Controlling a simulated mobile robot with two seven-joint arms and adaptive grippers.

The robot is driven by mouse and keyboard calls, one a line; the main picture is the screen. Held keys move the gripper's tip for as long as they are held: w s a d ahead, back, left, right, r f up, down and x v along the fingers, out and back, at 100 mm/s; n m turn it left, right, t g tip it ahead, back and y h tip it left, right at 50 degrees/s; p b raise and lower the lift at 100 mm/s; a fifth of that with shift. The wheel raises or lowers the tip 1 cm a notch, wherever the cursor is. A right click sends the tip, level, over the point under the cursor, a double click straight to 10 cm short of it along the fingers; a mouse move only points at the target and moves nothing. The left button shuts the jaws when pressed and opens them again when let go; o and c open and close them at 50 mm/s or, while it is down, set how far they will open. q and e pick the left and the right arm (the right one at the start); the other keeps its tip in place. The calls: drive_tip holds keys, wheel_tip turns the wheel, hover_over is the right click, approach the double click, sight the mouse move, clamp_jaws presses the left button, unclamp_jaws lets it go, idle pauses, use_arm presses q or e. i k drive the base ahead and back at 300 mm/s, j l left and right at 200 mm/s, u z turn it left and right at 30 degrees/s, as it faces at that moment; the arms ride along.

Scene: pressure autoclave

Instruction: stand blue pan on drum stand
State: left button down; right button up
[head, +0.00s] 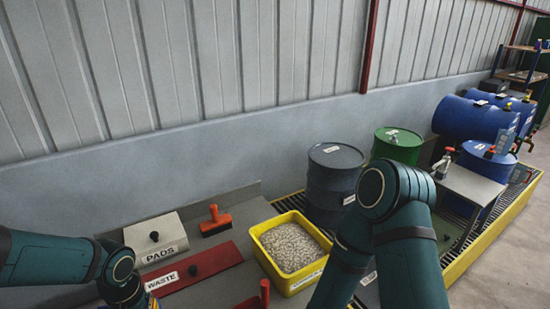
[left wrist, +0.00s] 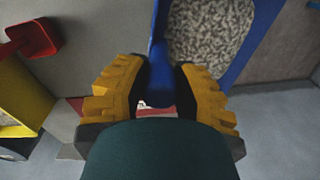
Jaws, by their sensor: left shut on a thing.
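The blue pan (left wrist: 240,58) shows in the left wrist view, with grey-beige granules in it. My left gripper (left wrist: 160,85) is shut on a blue part of the pan between its yellow fingers; the exact grip is partly hidden. In the head view my left gripper lies at the bottom edge, mostly cut off, and the pan cannot be made out. A grey-topped stand (head: 470,186) stands at the right by a blue drum (head: 488,160); I cannot tell whether it is the drum stand. My right arm crosses the middle, but its gripper is not visible.
A yellow bin of granules (head: 257,236) sits on the grey bench. Beside it are a red waste lid (head: 215,262), a white pads box (head: 155,237) and an orange-red brush (head: 215,222). Grey (head: 334,185) and green (head: 397,147) drums stand behind on a yellow-edged grating.

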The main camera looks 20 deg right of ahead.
sight(476, 182)
drive_tip(key=k+l, duration=0.1)
drive_tip(key=l, duration=0.85)
drive_tip(key=k+l, duration=0.15)
drive_tip(key=l, duration=1.15)
drive_tip(key=i+l, duration=0.1)
drive_tip(key=l, duration=0.5)
drive_tip(key=i+l, duration=0.1)
drive_tip(key=l, duration=0.45)
drive_tip(key=i+l, duration=0.1)
drive_tip(key=l, duration=0.5)
drive_tip(key=i+l, duration=0.1)
drive_tip(key=l, duration=0.45)
drive_tip(key=i+l, duration=0.1)
drive_tip(key=l, duration=0.5)
drive_tip(key=i+l, duration=0.1)
drive_tip(key=l, duration=0.45)
drive_tip(key=i+l, duration=0.1)
drive_tip(key=l, duration=0.5)
drive_tip(key=i+u, duration=0.05)
